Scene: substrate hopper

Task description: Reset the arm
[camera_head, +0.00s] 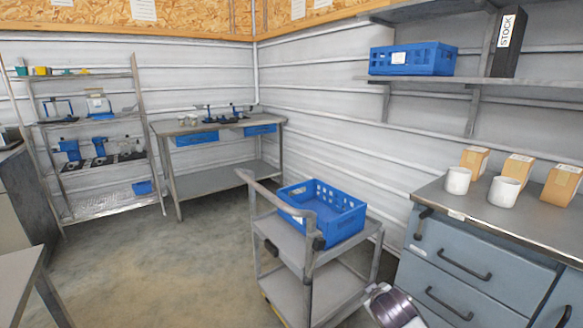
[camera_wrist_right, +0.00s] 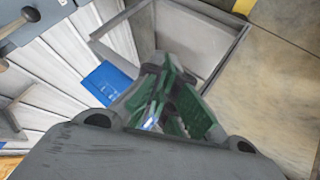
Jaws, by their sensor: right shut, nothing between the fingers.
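My right gripper (camera_wrist_right: 168,88) shows in the right wrist view, with its green-padded fingers shut and empty. It is in front of the grey cart (camera_wrist_right: 205,45), with a blue crate (camera_wrist_right: 108,82) partly visible to the left of the fingers. In the head view, a part of my right arm (camera_head: 394,306) shows at the bottom edge, just right of the cart (camera_head: 284,236); the right gripper itself is out of that view. The blue crate (camera_head: 345,222) sits on the cart's top shelf and looks empty. My left gripper is in neither view.
A blue-grey drawer cabinet (camera_head: 468,262) stands at the right, with white pots (camera_head: 458,180) and cardboard boxes (camera_head: 518,167) on top. A wall shelf (camera_head: 480,81) above holds another blue crate (camera_head: 413,58). A workbench (camera_head: 217,123) and a rack (camera_head: 100,122) stand behind. Floor left of the cart is clear.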

